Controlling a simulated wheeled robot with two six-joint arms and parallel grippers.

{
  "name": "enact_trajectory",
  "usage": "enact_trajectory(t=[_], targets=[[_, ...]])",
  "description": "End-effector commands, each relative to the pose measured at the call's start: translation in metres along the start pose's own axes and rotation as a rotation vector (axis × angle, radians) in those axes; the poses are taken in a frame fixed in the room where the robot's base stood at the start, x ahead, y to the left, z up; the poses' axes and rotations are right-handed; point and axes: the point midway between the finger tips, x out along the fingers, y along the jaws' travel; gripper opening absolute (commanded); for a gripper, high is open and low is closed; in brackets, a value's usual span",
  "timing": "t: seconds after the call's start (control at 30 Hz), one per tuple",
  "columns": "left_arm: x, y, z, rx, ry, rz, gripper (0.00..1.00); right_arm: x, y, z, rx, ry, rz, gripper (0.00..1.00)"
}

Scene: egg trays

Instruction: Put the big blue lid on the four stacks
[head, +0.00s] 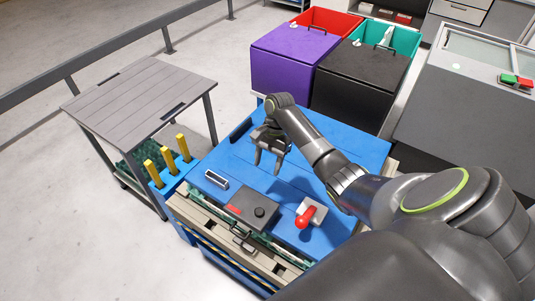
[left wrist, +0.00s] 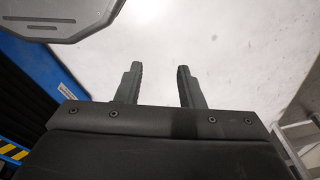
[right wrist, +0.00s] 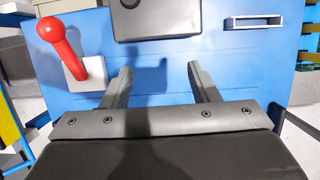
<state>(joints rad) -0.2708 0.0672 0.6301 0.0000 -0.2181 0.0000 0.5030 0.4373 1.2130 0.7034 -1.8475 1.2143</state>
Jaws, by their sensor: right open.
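A wide blue plank-grooved panel (head: 345,150), which looks like the big blue lid, lies flat in the middle of the head view. It has a dark slot near its left edge. Green tray material (head: 288,257) shows under its front edge; I cannot make out four separate stacks. My right gripper (head: 268,170) is open and empty over the panel, pointing down. The right wrist view shows its spread fingers (right wrist: 160,78) above the blue surface (right wrist: 225,62). My left gripper (left wrist: 158,70) is open and empty over pale floor, outside the head view.
A dark box (head: 251,208), a red-knobbed lever (head: 306,215) and a small framed piece (head: 216,179) sit at the blue surface's front. Yellow posts (head: 168,160) stand left. A grey slatted table (head: 140,95) is beyond them. Purple (head: 290,60) and black (head: 360,80) bins stand behind.

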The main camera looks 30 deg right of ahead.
Motion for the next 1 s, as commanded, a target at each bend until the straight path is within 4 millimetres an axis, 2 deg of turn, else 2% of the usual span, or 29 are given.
enact_trajectory(t=[0.1,0.2,0.3,0.43,0.6,0.67,1.0], targets=[[0.010,-0.012,0.029,0.002,-0.039,-0.016,0.34,0.010,0.000,-0.003,0.000,0.000,0.000,0.55],[0.020,-0.018,0.049,0.002,-0.066,-0.024,0.34,0.019,0.000,-0.006,0.000,0.000,0.000,0.55],[0.033,-0.020,0.059,0.002,-0.077,-0.028,0.34,0.029,0.000,-0.009,0.000,0.001,0.000,0.55],[0.053,-0.016,0.054,0.002,-0.067,-0.025,0.34,0.042,0.000,-0.013,-0.001,0.002,-0.001,0.55],[0.080,-0.001,0.031,0.000,-0.026,-0.009,0.34,0.058,0.000,-0.018,-0.001,0.001,0.000,0.55],[0.089,0.003,0.028,-0.001,-0.019,-0.005,0.34,0.064,0.000,-0.020,-0.001,0.001,-0.001,0.55],[0.132,0.002,0.049,-0.002,-0.040,-0.010,0.34,0.095,0.000,-0.029,0.000,0.000,0.001,0.55]])
